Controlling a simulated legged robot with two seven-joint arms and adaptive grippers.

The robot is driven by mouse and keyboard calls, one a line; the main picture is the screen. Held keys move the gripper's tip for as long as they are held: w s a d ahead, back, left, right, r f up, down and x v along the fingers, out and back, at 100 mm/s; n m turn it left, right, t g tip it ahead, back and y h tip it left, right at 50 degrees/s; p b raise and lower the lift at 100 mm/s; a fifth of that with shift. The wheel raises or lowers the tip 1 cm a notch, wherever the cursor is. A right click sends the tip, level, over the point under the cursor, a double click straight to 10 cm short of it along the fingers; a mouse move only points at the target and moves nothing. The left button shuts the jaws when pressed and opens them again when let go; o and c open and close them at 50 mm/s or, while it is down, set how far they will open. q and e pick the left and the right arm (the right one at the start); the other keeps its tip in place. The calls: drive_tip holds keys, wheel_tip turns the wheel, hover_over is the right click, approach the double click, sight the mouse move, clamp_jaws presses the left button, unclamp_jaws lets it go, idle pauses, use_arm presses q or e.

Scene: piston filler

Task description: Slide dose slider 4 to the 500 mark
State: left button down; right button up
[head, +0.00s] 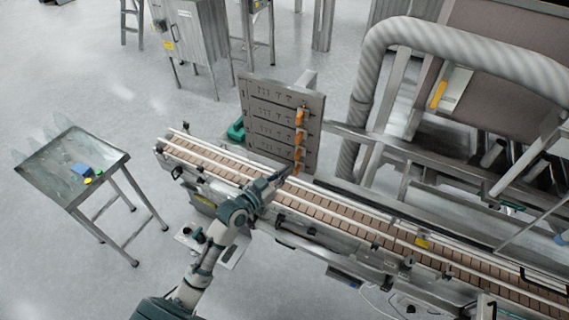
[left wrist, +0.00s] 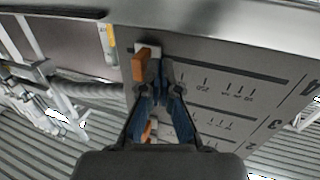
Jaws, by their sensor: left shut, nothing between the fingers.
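The dose panel (head: 259,92) stands upright behind the conveyor, with several slider rows and orange handles along its right edge. Dose slider 4's orange handle (head: 296,169) is the lowest one. In the left wrist view the panel appears turned over, and slider 4's handle (left wrist: 139,66) sits at the left end of the row labelled 4. My left gripper (head: 283,174) is at the panel's lower right. Its blue fingertips (left wrist: 164,84) are shut and empty, just right of that handle in the wrist view; I cannot tell whether they touch it. My right gripper is out of view.
Another orange handle (left wrist: 150,131) is partly hidden behind my fingers. The conveyor (head: 340,212) runs below the panel. A large grey hose (head: 362,95) rises to its right. A small table (head: 70,165) with coloured pieces stands at the left, with open floor between.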

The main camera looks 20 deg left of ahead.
use_arm(q)
drive_tip(key=shift+a, duration=0.65)
drive_tip(key=s, duration=0.8)
drive_tip(key=shift+a+p, duration=0.3)
drive_tip(key=shift+p, duration=0.15)
drive_tip(key=shift+w, duration=0.1)
